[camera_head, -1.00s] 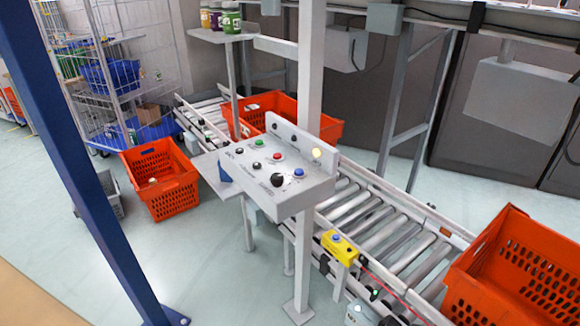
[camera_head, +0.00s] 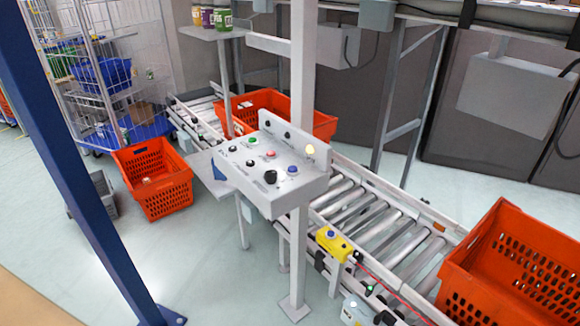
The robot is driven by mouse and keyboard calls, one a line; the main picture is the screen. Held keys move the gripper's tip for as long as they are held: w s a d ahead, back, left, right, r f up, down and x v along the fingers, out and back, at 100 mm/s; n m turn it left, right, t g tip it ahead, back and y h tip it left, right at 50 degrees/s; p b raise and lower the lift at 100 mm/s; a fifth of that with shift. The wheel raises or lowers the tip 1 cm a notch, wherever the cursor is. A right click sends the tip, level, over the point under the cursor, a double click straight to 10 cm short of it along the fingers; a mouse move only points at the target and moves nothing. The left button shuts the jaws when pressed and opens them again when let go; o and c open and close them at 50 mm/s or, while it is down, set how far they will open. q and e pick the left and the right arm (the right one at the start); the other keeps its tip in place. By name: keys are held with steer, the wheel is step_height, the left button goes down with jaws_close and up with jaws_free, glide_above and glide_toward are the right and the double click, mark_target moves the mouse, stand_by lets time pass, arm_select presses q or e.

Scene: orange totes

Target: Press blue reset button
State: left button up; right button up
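The grey control panel (camera_head: 262,184) stands on a post in the middle of the view. Its sloped top carries a blue button (camera_head: 292,170) at the right, a red button (camera_head: 270,154), a green button (camera_head: 252,141), a large black knob (camera_head: 270,177) and several small black knobs. A lit pale-yellow lamp (camera_head: 310,149) is at the right of its raised back. A yellow box (camera_head: 334,244) with another blue button (camera_head: 331,233) sits lower, beside the conveyor. Neither of my grippers is in view.
A roller conveyor (camera_head: 345,200) runs behind the panel. Orange totes stand on it at the back (camera_head: 322,124) and right (camera_head: 508,214), and one is on the floor (camera_head: 176,203). A blue post (camera_head: 85,195) crosses the left. Floor in front of the panel is clear.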

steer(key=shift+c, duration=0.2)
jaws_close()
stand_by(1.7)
